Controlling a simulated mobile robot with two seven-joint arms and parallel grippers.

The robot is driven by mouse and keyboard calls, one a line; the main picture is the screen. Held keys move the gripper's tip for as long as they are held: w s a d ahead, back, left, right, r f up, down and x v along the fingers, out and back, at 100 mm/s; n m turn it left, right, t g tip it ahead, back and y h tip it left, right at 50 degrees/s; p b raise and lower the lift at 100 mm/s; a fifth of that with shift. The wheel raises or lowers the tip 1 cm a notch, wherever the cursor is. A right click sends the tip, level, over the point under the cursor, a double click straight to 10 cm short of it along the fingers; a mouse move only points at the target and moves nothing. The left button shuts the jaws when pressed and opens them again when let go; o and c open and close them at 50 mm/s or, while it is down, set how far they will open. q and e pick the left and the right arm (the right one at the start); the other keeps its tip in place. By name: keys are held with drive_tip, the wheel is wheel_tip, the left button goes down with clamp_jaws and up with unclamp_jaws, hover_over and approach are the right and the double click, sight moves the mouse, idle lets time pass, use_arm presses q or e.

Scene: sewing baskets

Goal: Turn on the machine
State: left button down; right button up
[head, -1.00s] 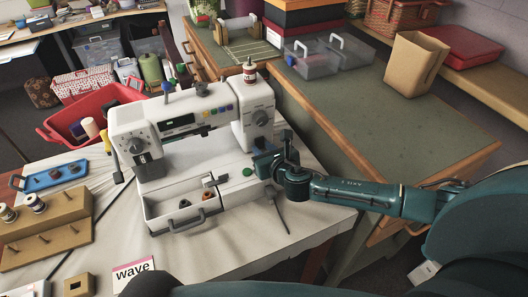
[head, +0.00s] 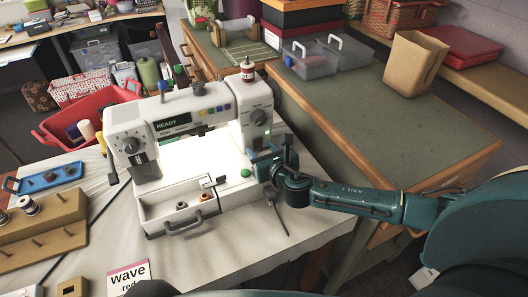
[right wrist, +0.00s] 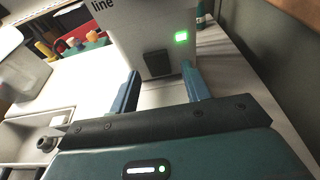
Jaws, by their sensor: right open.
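The white sewing machine (head: 205,108) stands on the cloth-covered table. Its small screen (head: 172,124) reads READY, and its work light shines brightly on the bed below the arm. In the right wrist view, a green light (right wrist: 181,38) glows on the machine's side beside a dark switch (right wrist: 156,64). My right gripper (head: 262,160) is at the lower right of the machine. In the right wrist view its two blue fingers (right wrist: 162,90) are spread apart with nothing between them, in front of the switch. I cannot tell whether they touch the machine. My left gripper is not in view.
An open accessory drawer (head: 180,221) with small spools sits at the machine's front. A wooden spool rack (head: 42,235), a blue tray (head: 48,178) and a red basket (head: 72,122) lie to the left. The green-topped counter (head: 380,118) to the right is largely clear.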

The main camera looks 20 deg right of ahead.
drive_tip(key=v, duration=1.3)
drive_tip(key=shift+a, duration=0.1)
